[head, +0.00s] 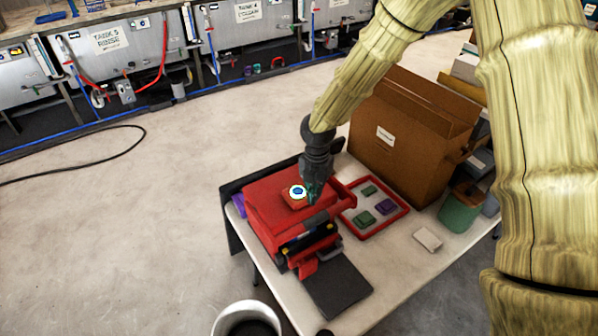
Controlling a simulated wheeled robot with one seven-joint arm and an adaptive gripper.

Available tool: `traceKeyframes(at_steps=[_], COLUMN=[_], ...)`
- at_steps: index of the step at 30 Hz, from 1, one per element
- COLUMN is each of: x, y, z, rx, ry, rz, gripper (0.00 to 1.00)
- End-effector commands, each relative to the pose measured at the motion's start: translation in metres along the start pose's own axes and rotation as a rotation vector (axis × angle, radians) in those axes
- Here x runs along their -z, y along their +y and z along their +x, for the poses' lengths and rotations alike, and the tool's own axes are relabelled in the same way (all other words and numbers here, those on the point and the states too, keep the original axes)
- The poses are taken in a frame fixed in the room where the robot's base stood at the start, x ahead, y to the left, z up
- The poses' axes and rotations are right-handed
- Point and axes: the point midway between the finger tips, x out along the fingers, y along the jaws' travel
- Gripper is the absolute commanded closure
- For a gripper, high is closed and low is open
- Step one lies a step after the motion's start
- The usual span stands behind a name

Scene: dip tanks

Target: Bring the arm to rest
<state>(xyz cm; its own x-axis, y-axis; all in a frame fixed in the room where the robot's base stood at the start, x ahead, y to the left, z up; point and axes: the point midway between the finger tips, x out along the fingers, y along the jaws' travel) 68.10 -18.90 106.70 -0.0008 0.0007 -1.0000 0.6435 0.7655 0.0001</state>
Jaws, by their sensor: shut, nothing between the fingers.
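My gripper (314,190) is at the end of my arm, pointing down over the right part of a red box-like unit (265,205) on the table. Its fingers are together with nothing between them. A small orange-red block with a blue and white round top (297,192) sits on the red unit, just left of my fingertips. Whether my fingertips touch the unit or the block cannot be told from this view.
A red-rimmed tray (401,219) with green and purple pieces lies right of the unit. Behind it stands a brown cardboard box (409,127). A green container (459,211) and a white block (427,239) are at the right. A white bin (247,311) stands below the table. Open floor is left.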

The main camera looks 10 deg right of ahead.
Motion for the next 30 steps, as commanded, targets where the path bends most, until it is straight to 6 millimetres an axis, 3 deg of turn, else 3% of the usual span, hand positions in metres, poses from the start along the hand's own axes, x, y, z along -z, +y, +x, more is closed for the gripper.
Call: traceKeyframes(at_steps=[5,8,11,21,30], x=[0.003,0.016,0.041,0.142,0.212], y=[-0.001,-0.006,-0.016,-0.078,-0.159], z=[0.004,0.021,0.051,0.156,0.215], rx=[0.000,-0.006,-0.016,0.002,0.055], ry=[0.006,0.032,0.078,0.216,0.199], rz=[0.015,0.090,0.242,1.010,1.727], gripper=[1.00,1.00,1.00,1.00,1.00])
